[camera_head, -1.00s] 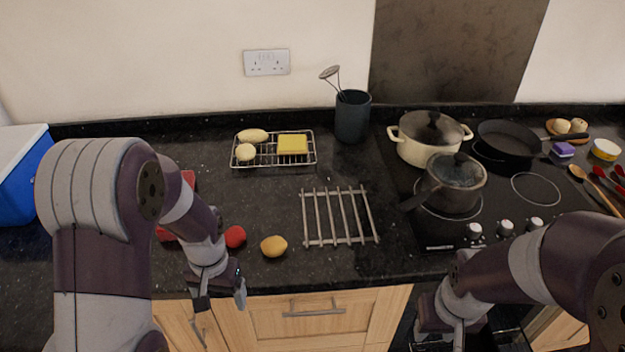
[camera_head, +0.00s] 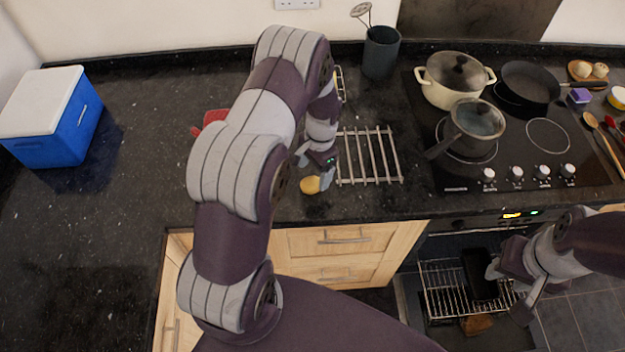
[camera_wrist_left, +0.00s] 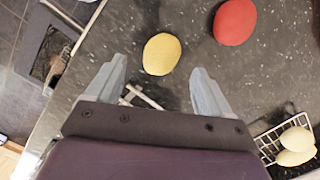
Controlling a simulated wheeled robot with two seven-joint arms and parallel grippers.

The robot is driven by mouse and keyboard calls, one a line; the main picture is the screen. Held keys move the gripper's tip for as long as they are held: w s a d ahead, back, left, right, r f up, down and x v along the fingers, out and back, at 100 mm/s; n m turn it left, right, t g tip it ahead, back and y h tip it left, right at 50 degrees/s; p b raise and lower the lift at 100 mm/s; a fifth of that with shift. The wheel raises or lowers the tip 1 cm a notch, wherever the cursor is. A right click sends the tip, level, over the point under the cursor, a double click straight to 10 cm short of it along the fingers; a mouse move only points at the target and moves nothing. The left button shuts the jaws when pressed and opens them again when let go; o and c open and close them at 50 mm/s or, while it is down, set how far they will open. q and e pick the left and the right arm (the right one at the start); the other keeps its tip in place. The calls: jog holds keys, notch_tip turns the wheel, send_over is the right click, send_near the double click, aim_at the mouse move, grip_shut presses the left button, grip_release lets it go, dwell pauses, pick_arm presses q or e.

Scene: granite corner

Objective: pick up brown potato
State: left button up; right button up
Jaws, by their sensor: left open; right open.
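A yellow-tan potato (camera_head: 310,185) lies on the dark granite counter near its front edge, just left of a metal trivet. It is the closest match to the brown potato. My left gripper (camera_head: 316,168) is open above and beside it. In the left wrist view the potato (camera_wrist_left: 162,54) shows just past the gap between the open, empty fingertips (camera_wrist_left: 160,75); I cannot tell the height gap. A red potato-like item (camera_wrist_left: 235,22) lies beside it, hidden by my left arm in the head view. My right gripper (camera_head: 508,288) is open and empty in front of the oven.
The metal trivet (camera_head: 370,157) is right of the potato. A wire rack with pale potatoes (camera_wrist_left: 296,140) shows in the left wrist view. A cream pot (camera_head: 453,85) and saucepan (camera_head: 472,130) stand on the hob. A blue cooler (camera_head: 50,115) is at left.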

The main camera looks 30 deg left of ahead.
aim_at(313, 179)
pick_arm(q)
jog(key=f+p, duration=0.1)
jog(key=f, duration=0.1)
jog(key=f+p, duration=0.1)
jog(key=f, duration=0.1)
jog(key=shift+s+a+f, duration=0.1)
jog(key=shift+s+a, duration=0.05)
jog(key=shift+s, duration=0.05)
jog(key=shift+f, duration=0.5)
jog(key=c, duration=1.1)
jog(key=shift+c, duration=0.2)
